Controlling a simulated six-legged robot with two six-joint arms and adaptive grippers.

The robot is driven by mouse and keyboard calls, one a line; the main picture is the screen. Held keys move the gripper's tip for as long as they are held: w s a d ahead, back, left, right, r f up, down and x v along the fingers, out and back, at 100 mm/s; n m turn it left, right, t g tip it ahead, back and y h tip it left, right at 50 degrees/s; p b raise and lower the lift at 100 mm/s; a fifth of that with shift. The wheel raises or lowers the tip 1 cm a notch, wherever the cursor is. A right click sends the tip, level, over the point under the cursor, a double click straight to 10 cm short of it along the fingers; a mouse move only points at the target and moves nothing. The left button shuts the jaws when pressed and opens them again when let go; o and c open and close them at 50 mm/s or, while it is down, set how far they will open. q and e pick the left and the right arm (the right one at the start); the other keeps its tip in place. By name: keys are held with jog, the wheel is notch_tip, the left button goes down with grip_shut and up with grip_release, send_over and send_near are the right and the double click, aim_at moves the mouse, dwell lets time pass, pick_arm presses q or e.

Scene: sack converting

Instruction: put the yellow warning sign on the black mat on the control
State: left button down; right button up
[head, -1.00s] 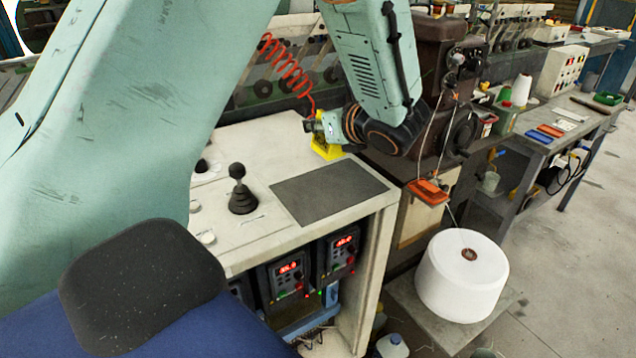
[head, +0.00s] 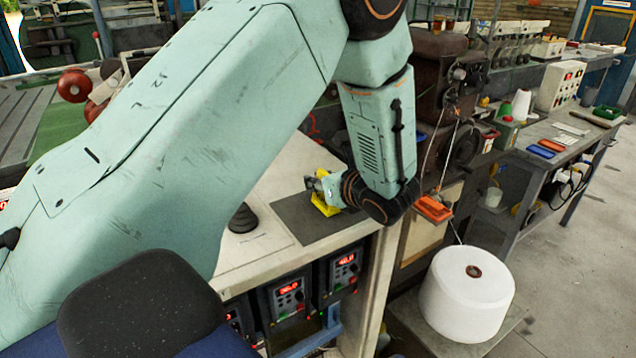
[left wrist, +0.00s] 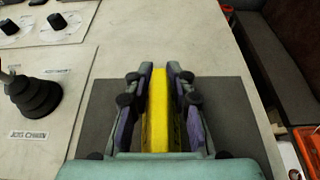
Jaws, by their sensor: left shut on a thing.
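The yellow warning sign (head: 324,207) is between the fingers of my left gripper (head: 318,187), which is shut on it. In the left wrist view the sign (left wrist: 158,110) shows as a narrow upright yellow strip between the fingers (left wrist: 160,75). The black mat (head: 289,211) lies flat on the light control top (head: 262,180). The sign is over the mat, and in the left wrist view the mat (left wrist: 232,108) shows on both sides of the gripper. I cannot tell whether the sign's lower edge touches the mat. My right gripper is not in view.
A black joystick (head: 243,217) stands left of the mat; it also shows in the left wrist view (left wrist: 34,95) near dials (left wrist: 58,21). Orange tool (head: 433,208) and a white spool (head: 466,293) are to the right. A dark chair back (head: 140,305) is in front.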

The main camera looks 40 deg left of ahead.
pick_arm(q)
jog(key=shift+f, duration=0.3)
jog(key=c, duration=1.1)
grip_release()
jog(key=shift+r, duration=0.1)
